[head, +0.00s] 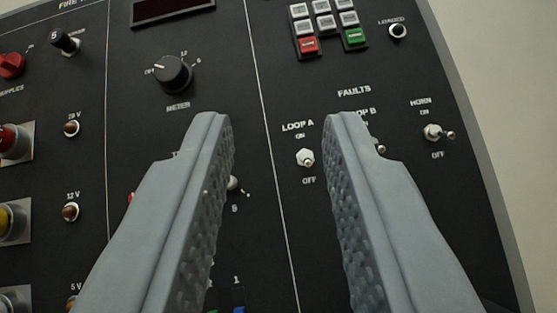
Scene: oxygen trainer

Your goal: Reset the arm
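My gripper (277,125) is open, its two grey fingers apart in front of a black control panel (250,60). Nothing is held between the fingers. The Loop A toggle switch (305,158) shows in the gap between the fingertips. The Loop B toggle (380,148) is partly hidden behind the right finger. Another toggle (233,183) shows partly beside the left finger. Whether the fingers touch the panel cannot be told.
A black meter knob (173,74), a keypad (325,25) with red and green keys, and a horn toggle (435,132) are on the panel. Red and yellow controls, such as the yellow button (8,221), line the left edge. A pale wall (500,60) lies right of the panel.

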